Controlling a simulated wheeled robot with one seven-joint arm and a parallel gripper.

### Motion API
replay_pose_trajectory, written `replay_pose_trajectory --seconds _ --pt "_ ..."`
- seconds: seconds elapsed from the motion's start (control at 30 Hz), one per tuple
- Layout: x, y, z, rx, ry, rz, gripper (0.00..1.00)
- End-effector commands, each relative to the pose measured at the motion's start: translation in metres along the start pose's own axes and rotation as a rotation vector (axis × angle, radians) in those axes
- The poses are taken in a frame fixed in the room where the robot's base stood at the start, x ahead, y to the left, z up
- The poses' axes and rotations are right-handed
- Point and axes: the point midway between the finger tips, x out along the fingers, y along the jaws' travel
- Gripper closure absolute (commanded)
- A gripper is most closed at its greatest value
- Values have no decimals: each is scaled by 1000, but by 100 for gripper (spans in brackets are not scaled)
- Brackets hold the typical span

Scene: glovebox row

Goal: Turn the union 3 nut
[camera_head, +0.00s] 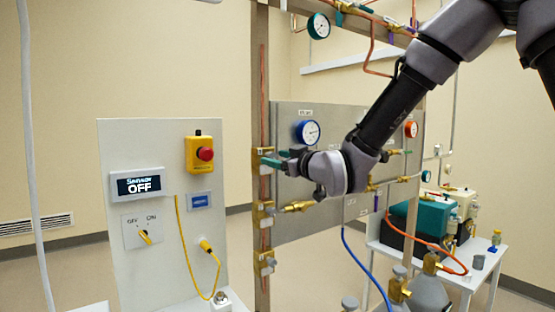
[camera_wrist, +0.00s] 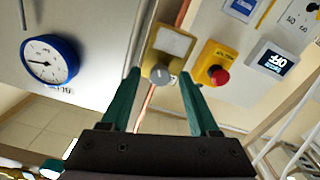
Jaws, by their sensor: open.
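My gripper (camera_head: 268,157) reaches left to the vertical copper pipe (camera_head: 262,100) at the left edge of the grey panel. In the wrist view my gripper (camera_wrist: 160,75) is open, with its teal fingers apart. A brass fitting with a pale square face (camera_wrist: 173,42) and a grey round end shows between and beyond the fingertips. I cannot tell whether they touch it. More brass fittings (camera_head: 262,213) sit lower on the pipe in the head view. No readable label shows which one is union 3, and my gripper partly hides the pipe.
A blue-rimmed gauge (camera_head: 307,132) is on the panel close to my wrist. A white board to the left carries a red emergency button (camera_head: 205,154) and a sensor display (camera_head: 138,185) reading OFF. A brass valve (camera_head: 298,207) juts out below my gripper.

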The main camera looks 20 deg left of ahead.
Motion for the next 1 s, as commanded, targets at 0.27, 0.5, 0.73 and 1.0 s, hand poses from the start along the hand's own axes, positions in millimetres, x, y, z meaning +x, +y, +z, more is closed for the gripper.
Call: replay_pose_trajectory --seconds 0.27,0.5,0.73,1.0 --pt "0 0 0 0 0 0 58" --pt "0 0 0 0 0 0 100" --pt "0 0 0 40 0 0 100" --pt "0 0 0 200 -1 0 100"
